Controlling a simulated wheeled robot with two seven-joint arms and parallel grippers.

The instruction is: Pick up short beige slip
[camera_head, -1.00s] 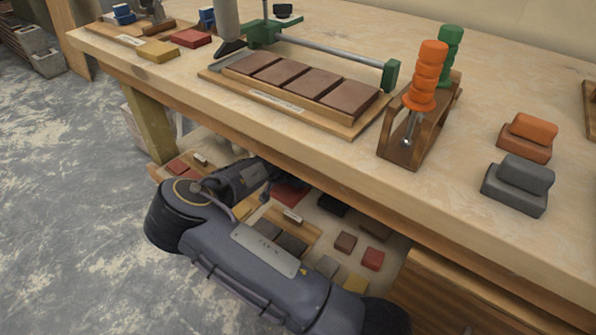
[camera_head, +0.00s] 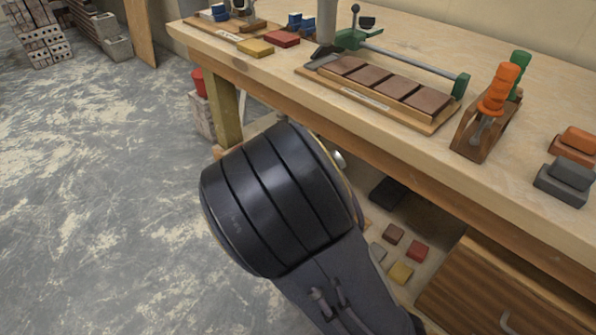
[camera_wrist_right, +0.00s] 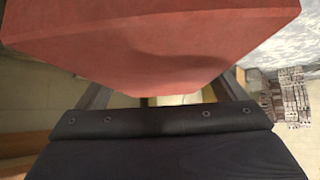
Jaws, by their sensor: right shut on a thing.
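In the right wrist view, my right gripper (camera_wrist_right: 165,98) is shut on a large red block (camera_wrist_right: 160,40), which fills the top of the picture and hides the fingertips. In the head view, my right forearm blocks the middle and hides the gripper and the block. I cannot make out a slip that is clearly beige. A yellow piece (camera_head: 401,273) lies on the lower shelf beside a red piece (camera_head: 418,250), a brown piece (camera_head: 393,234) and a grey piece (camera_head: 376,252). My left gripper is in no view.
The workbench (camera_head: 400,135) holds a board of brown tiles (camera_head: 395,85), an orange-handled tool (camera_head: 497,90) in a wooden stand, and yellow (camera_head: 255,47) and red (camera_head: 282,39) slips. A wooden drawer front (camera_head: 500,290) is at lower right.

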